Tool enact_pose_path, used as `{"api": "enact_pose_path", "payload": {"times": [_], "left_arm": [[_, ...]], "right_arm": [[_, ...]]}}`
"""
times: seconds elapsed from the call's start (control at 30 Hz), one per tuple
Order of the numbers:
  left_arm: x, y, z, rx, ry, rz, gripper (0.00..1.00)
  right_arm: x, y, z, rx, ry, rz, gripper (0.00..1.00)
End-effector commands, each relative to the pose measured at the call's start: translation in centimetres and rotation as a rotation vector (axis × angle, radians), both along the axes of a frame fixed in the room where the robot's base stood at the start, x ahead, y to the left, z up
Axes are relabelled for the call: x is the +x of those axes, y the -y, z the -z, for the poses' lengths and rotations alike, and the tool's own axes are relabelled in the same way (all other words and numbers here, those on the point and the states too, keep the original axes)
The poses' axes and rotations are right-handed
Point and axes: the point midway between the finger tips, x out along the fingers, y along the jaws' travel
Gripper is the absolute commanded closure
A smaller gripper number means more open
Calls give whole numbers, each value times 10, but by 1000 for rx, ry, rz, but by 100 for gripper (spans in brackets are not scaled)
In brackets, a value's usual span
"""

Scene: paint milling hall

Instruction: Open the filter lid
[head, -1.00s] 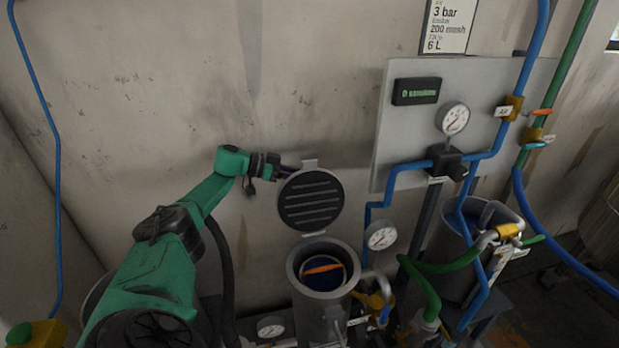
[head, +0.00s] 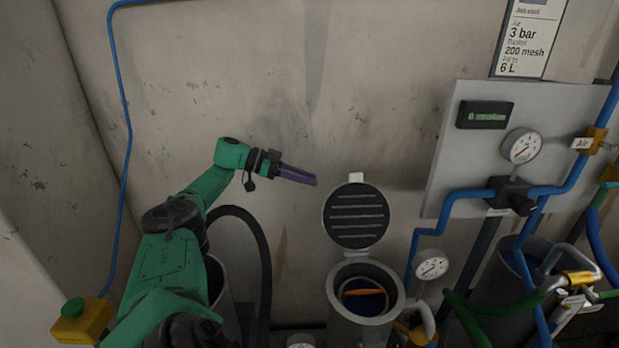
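The round filter lid (head: 356,215), dark and ribbed inside with a grey tab at its top, stands upright, swung up behind the mouth of the grey filter housing (head: 338,299). The housing is open, and something dark blue with an orange strip (head: 364,293) shows inside. My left gripper (head: 314,180) is left of the lid and a little above its middle, apart from it. Its purple fingers point right and look close together with nothing between them. My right gripper is not in view.
A grey panel (head: 450,150) with a display and a pressure gauge (head: 522,146) is at the right, with blue pipes. A smaller gauge (head: 431,265) stands right of the housing. A yellow box with a green button (head: 78,318) is at lower left. The wall above the lid is bare.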

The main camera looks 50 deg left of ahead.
Motion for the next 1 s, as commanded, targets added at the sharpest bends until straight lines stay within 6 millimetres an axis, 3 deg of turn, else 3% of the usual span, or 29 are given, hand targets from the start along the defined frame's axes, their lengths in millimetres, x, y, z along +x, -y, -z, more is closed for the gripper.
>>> {"api": "enact_pose_path", "payload": {"times": [0.03, 0.07, 0.17, 0.23, 0.3, 0.4, 0.47, 0.6, 0.67, 0.8, 0.9, 1.0], "left_arm": [[4, 2, -3, -9, 13, -3, 87], [9, 5, -6, -21, 31, -7, 99], [42, 18, -32, -128, 159, -70, 100], [69, 23, -61, -280, 274, -166, 100], [87, 15, -86, -483, 359, -300, 100], [95, -11, -99, -799, 385, -517, 100], [93, -29, -93, -992, 346, -648, 100], [72, -46, -53, -1396, 109, -905, 100], [58, -39, -34, -1534, -41, -982, 100], [23, -2, -9, -1712, -375, -1062, 100], [9, 19, -3, -1746, -510, -1072, 100], [8, 25, -1, -1752, -548, -1070, 100]], "right_arm": [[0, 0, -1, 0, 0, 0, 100], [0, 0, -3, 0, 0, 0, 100], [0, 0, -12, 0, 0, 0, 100], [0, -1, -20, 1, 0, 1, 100], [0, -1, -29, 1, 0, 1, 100], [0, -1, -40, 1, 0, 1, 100], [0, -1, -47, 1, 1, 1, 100], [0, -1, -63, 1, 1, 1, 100], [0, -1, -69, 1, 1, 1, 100], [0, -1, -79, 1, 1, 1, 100], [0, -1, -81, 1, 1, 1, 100], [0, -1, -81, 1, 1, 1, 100]]}}
